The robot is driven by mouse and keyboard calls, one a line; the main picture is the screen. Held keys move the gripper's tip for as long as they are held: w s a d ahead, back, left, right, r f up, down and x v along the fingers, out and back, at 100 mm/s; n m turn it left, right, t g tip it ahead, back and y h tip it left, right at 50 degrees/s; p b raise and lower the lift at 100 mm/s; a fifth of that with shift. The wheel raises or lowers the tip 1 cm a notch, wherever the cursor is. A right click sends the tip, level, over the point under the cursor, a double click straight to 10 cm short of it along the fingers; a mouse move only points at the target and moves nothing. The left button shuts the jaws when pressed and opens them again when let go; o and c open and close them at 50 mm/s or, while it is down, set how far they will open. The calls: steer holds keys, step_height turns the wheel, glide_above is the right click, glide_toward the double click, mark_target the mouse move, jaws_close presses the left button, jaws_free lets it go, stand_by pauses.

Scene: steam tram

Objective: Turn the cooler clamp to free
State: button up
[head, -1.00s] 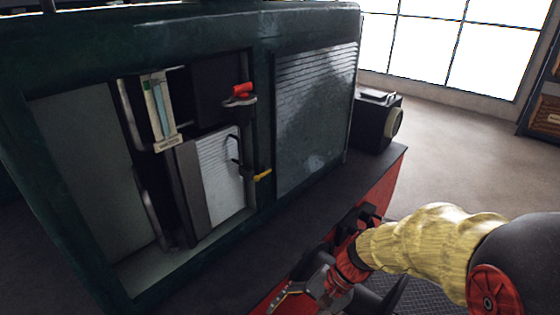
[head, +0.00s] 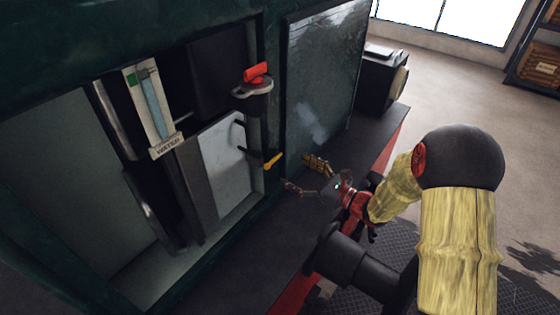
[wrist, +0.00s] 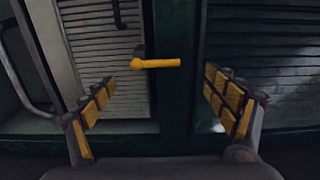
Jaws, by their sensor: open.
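The cooler clamp appears to be the small yellow lever (head: 272,160) at the right edge of the pale ribbed cooler panel (head: 224,160). In the wrist view the yellow lever (wrist: 157,63) lies about level, pointing right from its dark pivot, in front of the green post. My gripper (head: 300,175) is open and empty, low and to the right of the lever in the head view. In the wrist view its two padded fingers (wrist: 163,103) stand wide apart, with the lever beyond and above the gap. I see no contact.
A red handle (head: 256,72) on a grey fitting sits above the lever. A louvred door (head: 320,85) is on the right. The dark ledge (head: 285,225) runs below the opening.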

mark_target(276, 160)
steer(key=x, duration=0.6)
steer(key=shift+a, duration=0.25)
steer(key=shift+f, duration=0.1)
steer(key=shift+c, duration=1.1)
steer(key=shift+r, duration=0.2)
steer(key=c, duration=1.4)
